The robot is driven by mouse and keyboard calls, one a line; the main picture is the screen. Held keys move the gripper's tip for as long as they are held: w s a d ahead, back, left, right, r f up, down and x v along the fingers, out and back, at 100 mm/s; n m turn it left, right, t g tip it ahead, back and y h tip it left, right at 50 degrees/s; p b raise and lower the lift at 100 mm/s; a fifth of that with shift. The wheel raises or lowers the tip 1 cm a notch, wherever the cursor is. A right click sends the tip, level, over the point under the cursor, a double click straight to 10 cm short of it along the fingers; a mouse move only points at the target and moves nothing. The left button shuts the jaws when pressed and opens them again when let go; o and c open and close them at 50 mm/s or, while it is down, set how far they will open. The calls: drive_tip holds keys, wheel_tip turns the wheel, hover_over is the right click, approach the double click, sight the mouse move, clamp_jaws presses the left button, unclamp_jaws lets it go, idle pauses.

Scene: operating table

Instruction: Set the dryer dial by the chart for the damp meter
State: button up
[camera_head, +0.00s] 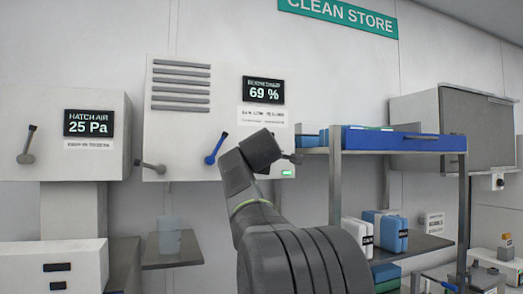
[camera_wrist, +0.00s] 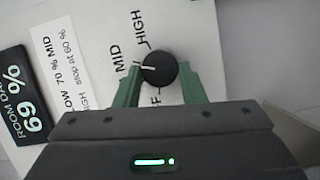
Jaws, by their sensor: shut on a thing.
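The dryer dial (camera_wrist: 162,72) is a round black knob with a white pointer mark, seen in the wrist view. Its mark points left in the picture, toward the MID label (camera_wrist: 121,60). The HIGH label (camera_wrist: 153,31) is above, and another label ending in F is partly hidden. My gripper (camera_wrist: 160,82) has its green fingers on both sides of the dial, shut on it. The damp meter (camera_head: 263,91) reads 69 %; it also shows in the wrist view (camera_wrist: 22,103). The chart (camera_wrist: 68,72) reads partly "LOW 70 % MID" and "HIGH stop at 60 %". In the head view my arm hides the dial.
A blue lever (camera_head: 215,149) and a grey lever (camera_head: 150,167) are on the same white cabinet (camera_head: 190,130). A hatch air display (camera_head: 89,123) reads 25 Pa at left. A shelf rack with a blue tray (camera_head: 395,140) stands close on the right of my arm.

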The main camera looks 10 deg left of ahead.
drive_tip(key=shift+r, duration=0.1)
idle(0.3)
drive_tip(key=o, duration=1)
drive_tip(key=shift+a, duration=0.15)
drive_tip(key=b+v, duration=0.3)
drive_tip(key=v, duration=1.1)
drive_tip(key=shift+a+r, duration=0.1)
drive_tip(key=p+x, duration=0.1)
drive_tip(key=x, duration=0.6)
drive_tip(key=p+x, duration=0.2)
drive_tip(key=x, duration=0.5)
drive_tip(key=shift+f, duration=0.2)
